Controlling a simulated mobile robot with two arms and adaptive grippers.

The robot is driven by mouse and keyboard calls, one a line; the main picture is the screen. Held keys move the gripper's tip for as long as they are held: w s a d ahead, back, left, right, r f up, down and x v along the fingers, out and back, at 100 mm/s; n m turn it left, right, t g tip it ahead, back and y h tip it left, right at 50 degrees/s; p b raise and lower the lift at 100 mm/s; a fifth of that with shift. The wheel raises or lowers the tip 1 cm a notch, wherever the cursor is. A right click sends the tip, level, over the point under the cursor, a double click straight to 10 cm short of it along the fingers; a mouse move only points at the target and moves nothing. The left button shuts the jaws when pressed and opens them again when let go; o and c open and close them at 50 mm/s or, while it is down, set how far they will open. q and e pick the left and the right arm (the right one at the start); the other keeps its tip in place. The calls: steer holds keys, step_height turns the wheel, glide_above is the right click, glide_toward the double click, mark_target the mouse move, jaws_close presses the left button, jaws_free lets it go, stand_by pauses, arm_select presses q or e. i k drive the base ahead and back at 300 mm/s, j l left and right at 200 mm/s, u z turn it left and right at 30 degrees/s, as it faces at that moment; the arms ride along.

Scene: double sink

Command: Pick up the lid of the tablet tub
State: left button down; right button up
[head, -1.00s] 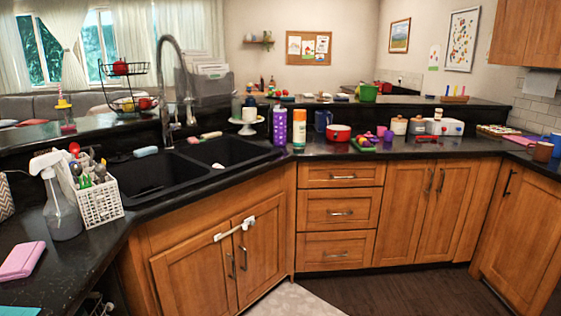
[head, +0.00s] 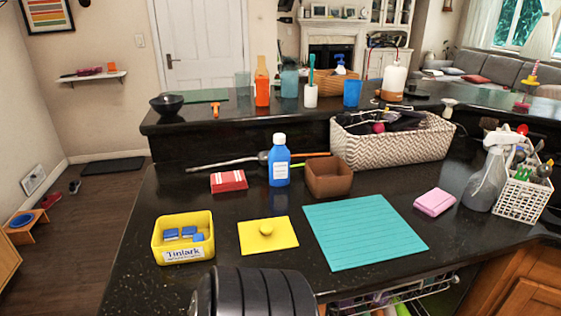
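The yellow tub (head: 159,250) stands open on the black counter at the left in the head view. Its front label reads "Tinlark", and several blue tablets (head: 188,232) lie inside it. A flat yellow lid (head: 283,241) with a round knob on top lies on the counter just right of the tub, apart from it. A dark rounded part at the bottom edge looks like a link of my own arm; it is below the lid in the picture. Neither of my grippers shows.
A teal mat (head: 365,230) lies right of the lid. Behind are a red packet (head: 229,181), a blue bottle (head: 279,165) and a brown box (head: 328,178). A pink block (head: 434,202) and spray bottle (head: 487,180) stand right. An open dishwasher rack (head: 400,298) is below the counter edge.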

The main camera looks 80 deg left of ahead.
mark_target(257, 236)
steer(key=u, duration=3.2)
steer(key=k+j+z, duration=0.2)
steer(key=i+l, duration=0.1)
steer(key=i, duration=0.4)
